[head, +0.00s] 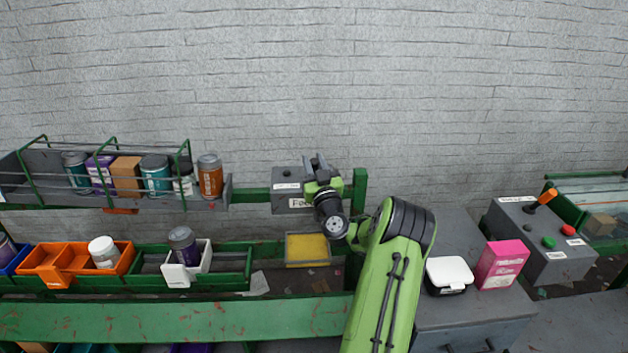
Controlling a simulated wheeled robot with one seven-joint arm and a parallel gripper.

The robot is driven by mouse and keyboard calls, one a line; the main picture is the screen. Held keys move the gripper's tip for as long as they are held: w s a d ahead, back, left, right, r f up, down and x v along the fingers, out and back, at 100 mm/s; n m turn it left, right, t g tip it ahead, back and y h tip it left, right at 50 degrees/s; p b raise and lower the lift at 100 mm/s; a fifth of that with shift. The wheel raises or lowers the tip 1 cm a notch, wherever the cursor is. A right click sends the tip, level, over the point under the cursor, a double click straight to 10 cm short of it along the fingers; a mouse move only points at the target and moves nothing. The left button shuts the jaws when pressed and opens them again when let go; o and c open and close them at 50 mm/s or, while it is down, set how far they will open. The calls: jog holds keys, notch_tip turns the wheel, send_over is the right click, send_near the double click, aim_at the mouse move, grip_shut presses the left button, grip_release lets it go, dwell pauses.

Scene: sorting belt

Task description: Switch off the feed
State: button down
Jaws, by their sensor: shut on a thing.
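A grey control box (285,190) with a white label reading "Fee…" is fixed to the green rail against the back wall. A small dark knob sits on its top left. My gripper (316,164) is at the right side of this box, with its fingers over the top and its wrist covering part of the label. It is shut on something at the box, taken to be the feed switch. My gripper hides the switch itself, so its position cannot be told.
A wire-railed shelf (222,192) of jars and boxes is at left, above orange and white bins (52,277). A yellow pad (307,248) lies below the box. At right are a white case (449,272), a pink box (501,264) and another panel (525,235) with an orange-handled lever.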

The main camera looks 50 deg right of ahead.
aim_at(316, 168)
jog(key=shift+s+a+b, duration=0.1)
jog(key=shift+b, duration=0.6)
jog(key=c, duration=1)
grip_release()
jog(key=shift+s+a+f, duration=0.1)
jog(key=shift+s+f, duration=0.05)
jog(key=b+v, duration=0.1)
jog(key=v, duration=0.1)
jog(key=b+v, duration=0.4)
jog(key=shift+f, duration=0.3)
jog(key=shift+s+a, duration=0.3)
jog(key=shift+s, duration=0.15)
